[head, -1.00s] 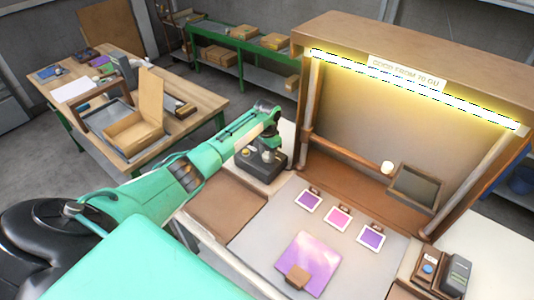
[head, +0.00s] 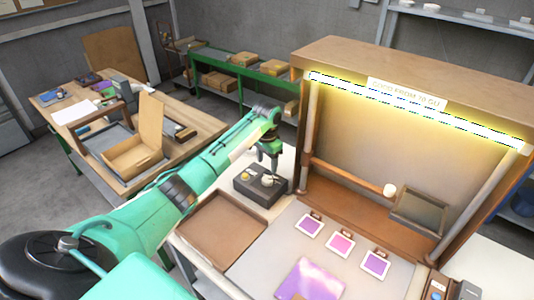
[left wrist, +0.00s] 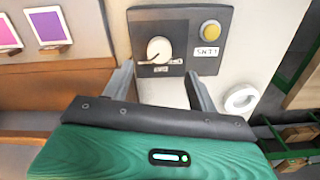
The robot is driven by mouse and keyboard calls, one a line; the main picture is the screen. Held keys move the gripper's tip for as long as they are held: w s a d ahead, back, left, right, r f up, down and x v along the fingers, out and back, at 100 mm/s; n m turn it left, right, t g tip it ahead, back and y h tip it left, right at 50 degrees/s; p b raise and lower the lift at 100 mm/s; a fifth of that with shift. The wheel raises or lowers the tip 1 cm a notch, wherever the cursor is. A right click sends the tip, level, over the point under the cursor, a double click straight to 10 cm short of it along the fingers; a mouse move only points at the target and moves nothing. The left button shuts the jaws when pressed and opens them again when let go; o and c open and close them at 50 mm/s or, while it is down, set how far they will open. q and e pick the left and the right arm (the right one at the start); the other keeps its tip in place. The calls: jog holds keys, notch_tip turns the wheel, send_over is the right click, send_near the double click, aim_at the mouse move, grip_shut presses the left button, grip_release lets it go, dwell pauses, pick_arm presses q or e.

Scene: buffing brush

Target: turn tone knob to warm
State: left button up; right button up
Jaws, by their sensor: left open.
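The dark control box (head: 256,194) stands on the pale bench top, left of the lit booth. Its round white knob (head: 267,181) also shows in the left wrist view (left wrist: 159,48), with a pale label strip just below it; the lettering is too small to read. A yellow button (left wrist: 210,29) sits beside the knob, above a white label. My left gripper (left wrist: 159,72) is open and empty. It points down over the box, its fingers apart on the knob's near side in the wrist view, seemingly not touching it. My right gripper is not in view.
A brown tray (head: 208,232) lies beside the box. The lit booth (head: 300,120) rises to the right. Several framed colour swatches (head: 341,244) and a larger purple sheet (head: 310,282) lie on the grey mat. A white ring (left wrist: 241,98) lies near the box.

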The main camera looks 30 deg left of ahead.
pick_arm(q)
notch_tip(320, 180, up, 6)
jog(key=b, duration=0.1)
dwell(0.6)
